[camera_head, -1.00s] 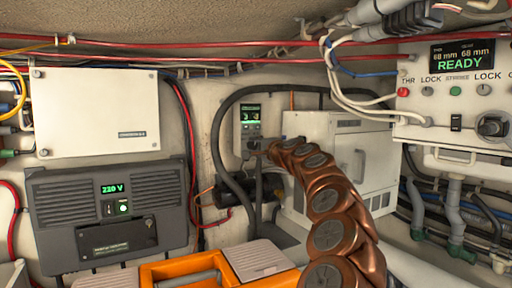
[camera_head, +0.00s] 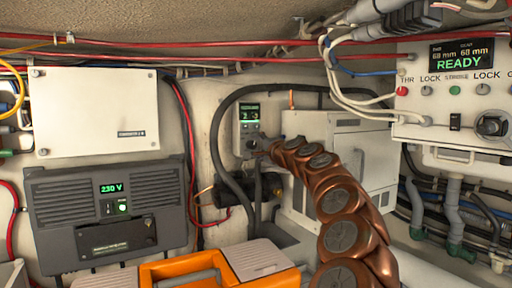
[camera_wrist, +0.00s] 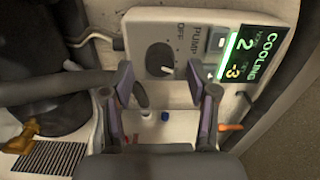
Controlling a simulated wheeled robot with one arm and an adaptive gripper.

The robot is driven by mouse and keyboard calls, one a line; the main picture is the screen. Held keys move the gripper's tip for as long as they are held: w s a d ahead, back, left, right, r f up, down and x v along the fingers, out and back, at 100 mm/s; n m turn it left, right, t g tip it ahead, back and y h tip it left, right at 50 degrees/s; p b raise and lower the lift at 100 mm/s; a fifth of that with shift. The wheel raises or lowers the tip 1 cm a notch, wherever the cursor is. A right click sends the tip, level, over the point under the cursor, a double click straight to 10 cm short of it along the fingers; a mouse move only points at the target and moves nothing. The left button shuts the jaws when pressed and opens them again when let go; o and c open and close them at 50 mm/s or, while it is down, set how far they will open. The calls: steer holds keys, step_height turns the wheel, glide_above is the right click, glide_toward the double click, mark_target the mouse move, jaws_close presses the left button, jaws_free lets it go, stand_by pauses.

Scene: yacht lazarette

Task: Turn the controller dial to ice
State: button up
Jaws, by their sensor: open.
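The controller (camera_head: 248,128) is a small pale box on the back wall with a lit green display. In the wrist view the controller (camera_wrist: 187,42) appears rotated, with the words OFF and PUMP printed beside a dark round dial (camera_wrist: 158,56). A white mark shows at the dial's edge. The screen (camera_wrist: 243,63) reads COOLING with 2 and -3. No ice label is readable. My gripper (camera_wrist: 158,84) is open, its two purple-grey fingers apart on either side of the dial's lower area; I cannot tell whether they touch it. In the head view my gripper (camera_head: 258,147) is small and dark at the controller's lower part.
A black hose (camera_head: 218,130) loops around the controller. A white cabinet (camera_head: 365,160) stands right of it. A grey inverter (camera_head: 107,215) and an orange toolbox (camera_head: 185,268) lie left and in front. Another control panel (camera_head: 455,95) with a knob is far right.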

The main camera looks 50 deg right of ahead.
steer(key=v, duration=1)
steer(key=shift+s, duration=0.35)
